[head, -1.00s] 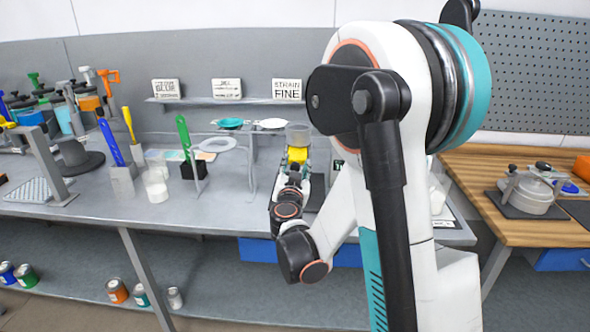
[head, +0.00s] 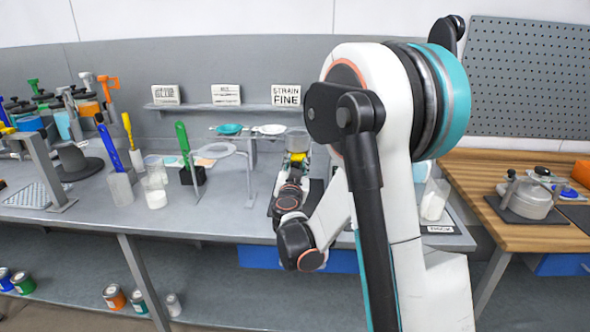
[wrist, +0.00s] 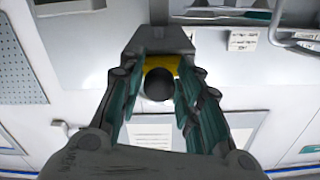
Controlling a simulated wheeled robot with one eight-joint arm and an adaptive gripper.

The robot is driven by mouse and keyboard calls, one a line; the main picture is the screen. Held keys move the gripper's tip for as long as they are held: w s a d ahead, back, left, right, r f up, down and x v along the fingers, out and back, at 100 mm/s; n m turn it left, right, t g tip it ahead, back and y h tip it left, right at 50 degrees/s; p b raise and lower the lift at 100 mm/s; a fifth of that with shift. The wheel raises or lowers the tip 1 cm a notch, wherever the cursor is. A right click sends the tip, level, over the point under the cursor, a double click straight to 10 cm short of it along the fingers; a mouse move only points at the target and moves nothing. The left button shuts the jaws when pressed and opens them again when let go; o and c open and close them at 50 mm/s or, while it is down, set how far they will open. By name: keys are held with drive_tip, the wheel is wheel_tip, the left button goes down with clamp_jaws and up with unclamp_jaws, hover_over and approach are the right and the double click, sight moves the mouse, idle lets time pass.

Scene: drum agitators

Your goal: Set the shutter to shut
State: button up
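A yellow part (head: 298,157) sits under a clear grey vessel (head: 297,140) on the bench, beyond my gripper (head: 291,182). I take it for the shutter; its open or shut position cannot be told. In the wrist view, a round black knob (wrist: 159,84) stands in front of the yellow part (wrist: 172,62). My gripper (wrist: 162,76) has its fingers spread, one on each side of the knob, with a gap visible. Whether a finger touches the knob is unclear. My arm covers much of the area around it in the head view.
Left of the gripper stand a ring stand (head: 217,150), a green-handled tool (head: 184,145) in a black holder and a white-filled jar (head: 155,190). Right of my arm are a clear beaker (head: 434,200) and a wooden table with a lidded pot (head: 527,197).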

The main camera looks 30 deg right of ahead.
drive_tip(key=shift+s, duration=0.1)
idle(0.3)
drive_tip(key=v, duration=1.2)
drive_tip(key=s+a+f+n+g+y, duration=0.1)
drive_tip(key=s+a+n+g+y, duration=0.3)
drive_tip(key=s+a, duration=0.3)
drive_tip(key=s+a+f+n+g+y, duration=0.1)
drive_tip(key=s+a+n+g+y, duration=0.3)
drive_tip(key=s, duration=1.4)
drive_tip(key=a+n+y, duration=0.1)
drive_tip(key=a+y, duration=0.1)
drive_tip(key=a, duration=0.2)
drive_tip(key=shift+a+n, duration=0.2)
drive_tip(key=shift+n, duration=0.2)
drive_tip(key=shift+f, duration=0.15)
